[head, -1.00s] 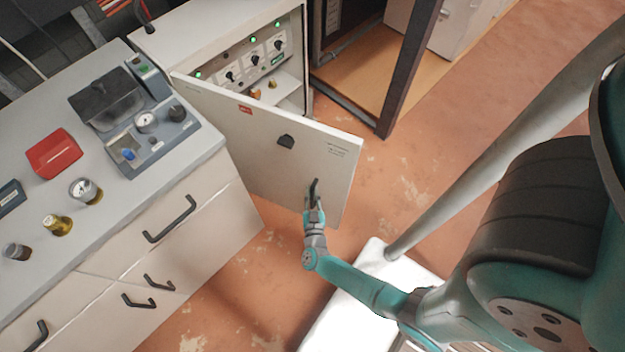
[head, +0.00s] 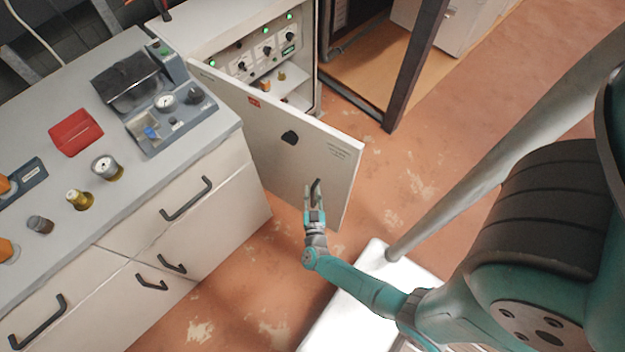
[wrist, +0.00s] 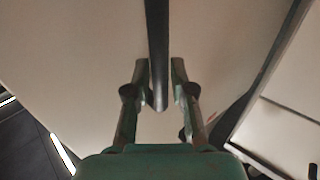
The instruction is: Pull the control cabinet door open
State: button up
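The control cabinet door (head: 270,130) is a pale panel with a small red label and a dark latch. It stands partly open, swung out from the cabinet (head: 190,28). Its dark bar handle (head: 316,186) is near the free edge; it also shows in the wrist view (wrist: 157,45). My gripper (head: 314,205) is at the handle. In the wrist view, my gripper's fingertips (wrist: 160,80) are drawn in closely on both sides of the bar, near its lower end. Actual contact is hard to see. Inside the cabinet are lit green lamps and dark knobs.
A grey-topped counter (head: 95,160) with drawers stands left of the door, carrying a red box (head: 75,132), a gauge unit (head: 170,115) and several small parts. A dark frame post (head: 415,65) stands right of the cabinet. The floor right of the door is clear.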

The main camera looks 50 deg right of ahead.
jog(key=shift+o, duration=0.5)
jog(key=shift+a, duration=0.1)
jog(key=shift+s+a, duration=0.4)
jog(key=shift+a, duration=0.15)
jog(key=v, duration=1)
jog(key=shift+s, duration=0.2)
jog(key=shift+a, duration=0.1)
